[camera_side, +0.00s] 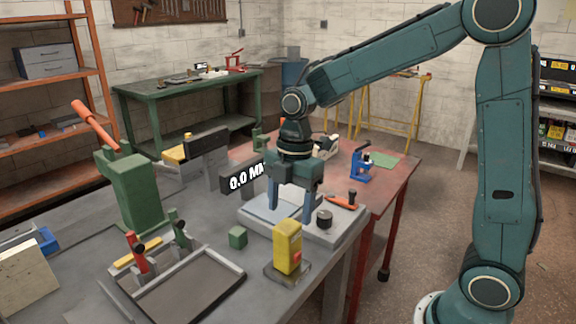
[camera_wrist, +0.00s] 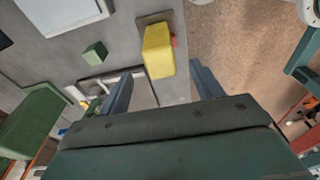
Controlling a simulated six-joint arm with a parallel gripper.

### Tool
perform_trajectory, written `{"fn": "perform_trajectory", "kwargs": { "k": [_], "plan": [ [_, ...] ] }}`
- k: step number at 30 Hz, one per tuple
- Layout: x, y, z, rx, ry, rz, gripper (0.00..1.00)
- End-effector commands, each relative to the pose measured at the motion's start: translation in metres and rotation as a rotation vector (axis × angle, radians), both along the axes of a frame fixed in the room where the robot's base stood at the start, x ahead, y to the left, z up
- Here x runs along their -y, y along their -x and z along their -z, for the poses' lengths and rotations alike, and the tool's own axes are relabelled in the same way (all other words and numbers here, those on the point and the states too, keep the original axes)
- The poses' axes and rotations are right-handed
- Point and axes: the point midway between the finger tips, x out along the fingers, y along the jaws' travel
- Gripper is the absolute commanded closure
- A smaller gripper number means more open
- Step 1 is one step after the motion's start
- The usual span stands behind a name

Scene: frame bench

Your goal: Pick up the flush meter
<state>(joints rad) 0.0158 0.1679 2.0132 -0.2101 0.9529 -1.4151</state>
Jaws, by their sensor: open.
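The flush meter appears to be the yellow upright block (camera_side: 287,247) with a red spot on its side, standing on a small dark plate (camera_side: 272,272) near the bench's front edge. In the wrist view the yellow block (camera_wrist: 158,52) shows whole, beyond the fingertips and roughly between their lines. My gripper (camera_side: 290,213) points down with its two fingers apart, over the pale grey fixture behind the block in the side view. Both fingers also show in the wrist view (camera_wrist: 162,85), with nothing held between them.
A green cube (camera_side: 238,237) sits left of the block. A dark tray (camera_side: 188,287) with red and green clamps is at the front left. The grey fixture (camera_side: 337,237) carries a dark knob (camera_side: 324,219). A 0.0 MM display (camera_side: 246,177) stands behind.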

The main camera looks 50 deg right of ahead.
Motion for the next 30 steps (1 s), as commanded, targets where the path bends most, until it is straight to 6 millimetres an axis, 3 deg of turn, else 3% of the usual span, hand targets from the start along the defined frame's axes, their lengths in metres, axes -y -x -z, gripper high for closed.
{"fn": "perform_trajectory", "kwargs": {
  "k": [5, 17, 30],
  "plan": [
    [-0.002, 0.0, 0.016, -0.001, 0.0, 0.0, 0.35],
    [-0.004, 0.0, 0.025, 0.0, 0.0, 0.0, 0.35],
    [-0.011, 0.0, 0.068, -0.002, 0.0, 0.001, 0.35]
  ]
}}
